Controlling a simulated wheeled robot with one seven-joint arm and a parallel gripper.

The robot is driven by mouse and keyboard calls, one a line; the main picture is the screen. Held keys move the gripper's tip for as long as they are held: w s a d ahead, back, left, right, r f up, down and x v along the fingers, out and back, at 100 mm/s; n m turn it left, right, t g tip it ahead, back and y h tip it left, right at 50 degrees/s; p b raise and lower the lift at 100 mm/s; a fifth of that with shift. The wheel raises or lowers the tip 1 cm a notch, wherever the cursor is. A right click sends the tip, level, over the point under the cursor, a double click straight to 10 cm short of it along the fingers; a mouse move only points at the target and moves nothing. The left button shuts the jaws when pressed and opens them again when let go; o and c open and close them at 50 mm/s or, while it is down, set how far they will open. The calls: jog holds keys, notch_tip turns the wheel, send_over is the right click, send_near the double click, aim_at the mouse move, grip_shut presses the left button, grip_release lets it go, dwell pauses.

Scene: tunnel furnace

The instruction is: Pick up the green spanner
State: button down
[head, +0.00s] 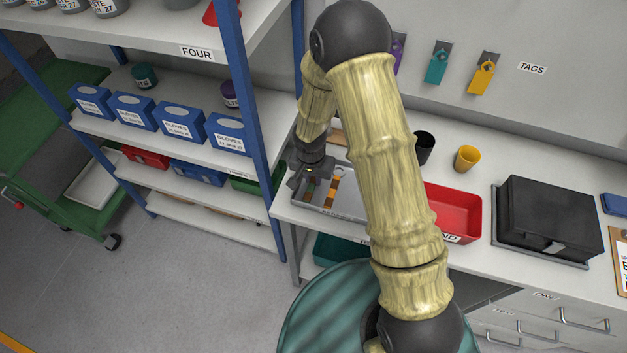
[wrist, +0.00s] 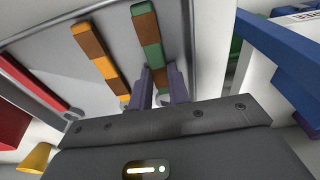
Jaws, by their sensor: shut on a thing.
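The green spanner, banded green and brown, shows in the wrist view (wrist: 147,27) with its near end between the fingers of my gripper (wrist: 162,82). My gripper is shut on that end. In the head view the green spanner (head: 309,191) is small, at the left side of the grey tray, below my gripper (head: 308,178). I cannot tell whether it touches the tray floor. The fingers hide part of its near end.
An orange and brown spanner (wrist: 98,52) lies beside it in the grey tray (head: 348,210). A red bin (head: 462,204), a black cup (head: 425,146), a yellow cup (head: 467,158) and a black case (head: 548,218) stand to the right. Blue-posted shelving (head: 252,100) is close on the left.

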aim_at(314, 181)
jog(key=shift+w+r, duration=0.1)
jog(key=shift+r, duration=0.45)
notch_tip(314, 181, up, 9)
dwell(1.5)
